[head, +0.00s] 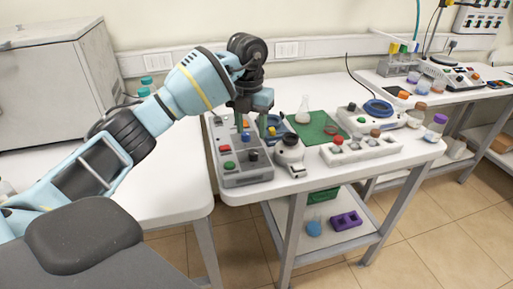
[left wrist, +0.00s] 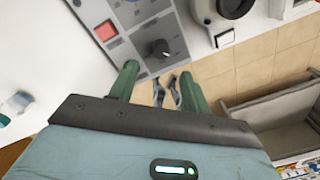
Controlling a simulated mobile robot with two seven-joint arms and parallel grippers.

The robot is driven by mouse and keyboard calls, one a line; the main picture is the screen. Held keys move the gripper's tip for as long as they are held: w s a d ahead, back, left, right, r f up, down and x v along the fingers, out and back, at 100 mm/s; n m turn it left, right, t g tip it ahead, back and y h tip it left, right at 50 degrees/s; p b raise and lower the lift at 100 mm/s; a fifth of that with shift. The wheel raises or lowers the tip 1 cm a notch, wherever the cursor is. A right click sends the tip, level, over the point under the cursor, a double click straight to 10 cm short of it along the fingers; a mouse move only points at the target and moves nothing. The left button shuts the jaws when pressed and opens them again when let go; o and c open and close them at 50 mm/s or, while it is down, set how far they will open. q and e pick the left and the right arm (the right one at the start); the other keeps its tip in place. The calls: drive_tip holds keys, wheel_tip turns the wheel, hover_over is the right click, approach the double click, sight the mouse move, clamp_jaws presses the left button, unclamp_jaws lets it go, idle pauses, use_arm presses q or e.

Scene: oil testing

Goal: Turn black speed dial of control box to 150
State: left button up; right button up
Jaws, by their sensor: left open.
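The grey control box (head: 247,178) stands on the left part of the white table. Its black speed dial (head: 252,155) is on the top panel, near the box's right side, and also shows in the left wrist view (left wrist: 160,49) with a pale pointer mark. The dial's numbers are too small to read. My left gripper (head: 254,129) is above the box, pointing down. In the left wrist view its two green fingers (left wrist: 158,74) are open, with the dial showing beyond the tips, apart from them. My right gripper is not in view.
A red button (left wrist: 106,31) and a green button (head: 228,166) lie left of the dial. A white round device (head: 290,151) stands close to the box's right. A flask (head: 303,113), a green mat (head: 318,130) and a vial rack (head: 360,151) crowd the table farther right.

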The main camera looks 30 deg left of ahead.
sight(253, 152)
use_arm(q)
drive_tip(key=f, duration=0.7)
drive_tip(key=shift+d+f, duration=0.2)
drive_tip(key=shift+f, duration=0.1)
drive_tip(key=c, duration=1)
